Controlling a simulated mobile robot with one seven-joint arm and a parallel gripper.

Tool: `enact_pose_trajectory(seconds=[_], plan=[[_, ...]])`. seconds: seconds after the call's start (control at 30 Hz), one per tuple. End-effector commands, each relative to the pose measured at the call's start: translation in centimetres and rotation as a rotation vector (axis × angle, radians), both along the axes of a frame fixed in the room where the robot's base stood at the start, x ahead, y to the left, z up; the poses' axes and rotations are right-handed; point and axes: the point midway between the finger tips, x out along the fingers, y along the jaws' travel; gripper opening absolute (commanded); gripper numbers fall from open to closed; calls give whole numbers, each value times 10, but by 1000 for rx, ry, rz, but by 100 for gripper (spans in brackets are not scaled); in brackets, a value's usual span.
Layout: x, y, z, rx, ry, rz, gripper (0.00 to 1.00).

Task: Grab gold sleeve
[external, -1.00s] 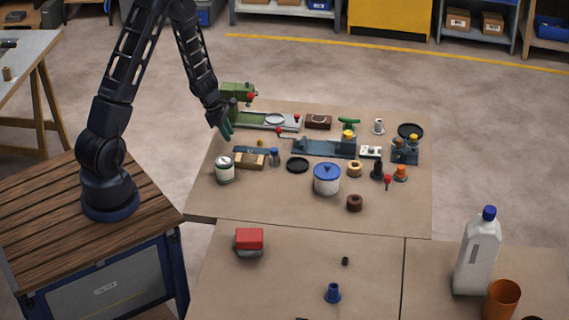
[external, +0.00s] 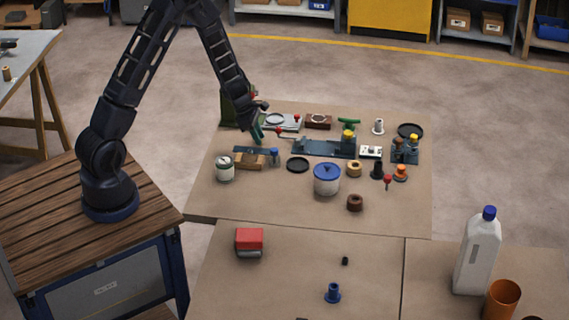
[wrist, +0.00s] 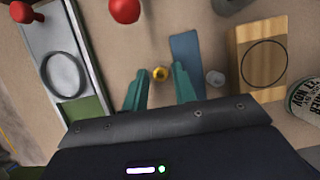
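The gold sleeve (wrist: 160,73) is a small, shiny round piece on the tan tabletop in the wrist view. It lies between and just ahead of the two teal fingertips of my gripper (wrist: 161,84), with a gap to each finger. My gripper is open and empty. In the external view my gripper (external: 258,136) hangs over the back left of the table, pointing down. It hides the small gold piece there.
A blue strip (wrist: 187,58) lies close to the right finger, with a wooden block (wrist: 262,55) and a can (wrist: 305,98) further right. A grey fixture (wrist: 58,45) stands left and a red knob (wrist: 125,10) ahead.

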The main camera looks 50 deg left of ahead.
Motion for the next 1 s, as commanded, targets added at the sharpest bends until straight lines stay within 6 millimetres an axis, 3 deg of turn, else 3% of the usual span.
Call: enact_pose_trajectory(seconds=[0.1, 0.3, 0.47, 0.8, 1.0], plan=[[0, 0, -9, -1, 4, 3, 27], [1, -1, -10, -1, 2, 2, 27], [1, -1, -10, -1, 2, 2, 0], [1, -1, -8, -1, 2, 2, 0], [1, -1, 3, 0, 1, 1, 0]])
